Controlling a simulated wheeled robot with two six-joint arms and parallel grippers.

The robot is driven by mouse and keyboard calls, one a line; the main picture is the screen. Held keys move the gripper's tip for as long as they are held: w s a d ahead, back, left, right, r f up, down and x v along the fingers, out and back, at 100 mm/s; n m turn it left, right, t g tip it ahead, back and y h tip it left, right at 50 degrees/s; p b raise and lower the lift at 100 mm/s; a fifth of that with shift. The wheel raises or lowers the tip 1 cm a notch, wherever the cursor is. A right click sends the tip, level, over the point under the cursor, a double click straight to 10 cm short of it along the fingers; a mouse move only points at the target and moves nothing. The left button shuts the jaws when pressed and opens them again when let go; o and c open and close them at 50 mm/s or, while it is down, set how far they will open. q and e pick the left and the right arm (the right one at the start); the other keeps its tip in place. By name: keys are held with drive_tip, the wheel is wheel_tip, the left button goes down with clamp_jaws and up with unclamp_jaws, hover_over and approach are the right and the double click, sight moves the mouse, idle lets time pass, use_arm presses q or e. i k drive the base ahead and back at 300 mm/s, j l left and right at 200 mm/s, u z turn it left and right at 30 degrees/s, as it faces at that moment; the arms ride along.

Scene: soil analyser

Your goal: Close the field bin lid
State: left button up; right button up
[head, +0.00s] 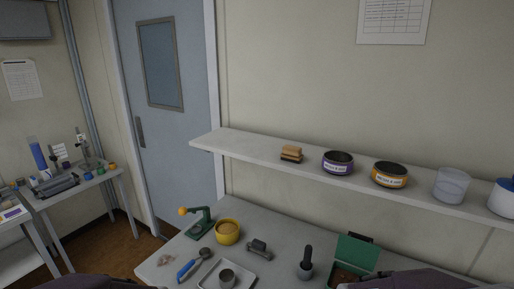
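The lower part of the box is cut off by the picture's bottom edge and partly hidden by my arm. Neither of my grippers shows; only dark parts of my arms appear along the bottom edge at left and right.
A grey metal object (259,249), yellow bowl (228,231), green press (199,223) and white tray (210,280) lie farther left. A wall shelf (250,147) with tins overhangs behind.

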sight(360, 254)
drive_tip(key=z, duration=1.05)
drive_tip(key=i+j+z, duration=0.1)
drive_tip(key=z, duration=0.35)
drive_tip(key=i+j+z, duration=0.15)
drive_tip(key=z, duration=0.3)
drive_tip(key=i+j+z, duration=0.1)
drive_tip(key=z, duration=0.35)
drive_tip(key=k+j, duration=0.05)
